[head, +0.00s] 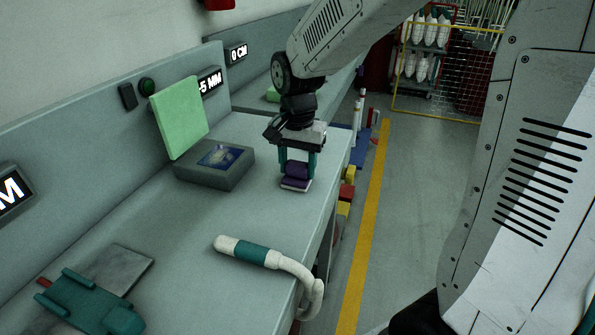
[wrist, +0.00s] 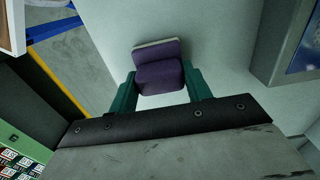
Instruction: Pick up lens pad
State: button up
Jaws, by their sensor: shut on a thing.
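The lens pad (head: 296,176) is a small purple block with a pale layer along one side. In the head view it is at the lower end of my gripper (head: 298,165), over the bench near its right edge. In the wrist view the lens pad (wrist: 158,74) sits between the two teal fingers of my gripper (wrist: 160,88), which are shut on it. I cannot tell whether the pad touches the bench top.
A grey box with a dark picture panel (head: 214,165) stands left of my gripper, with a green sheet (head: 180,118) behind it. A white handle with a teal band (head: 255,252) lies in front. A teal fixture (head: 85,305) is at lower left. The bench (head: 150,215) between is clear.

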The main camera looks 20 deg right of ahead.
aim_at(297, 163)
jog(key=shift+r, duration=0.1)
jog(key=shift+r, duration=0.55)
notch_tip(297, 163, up, 2)
jog(key=shift+r, duration=0.1)
jog(key=s+r, duration=0.1)
jog(key=s, duration=1.5)
jog(key=shift+r, duration=0.25)
jog(key=shift+a, duration=0.1)
jog(key=shift+o, duration=0.6)
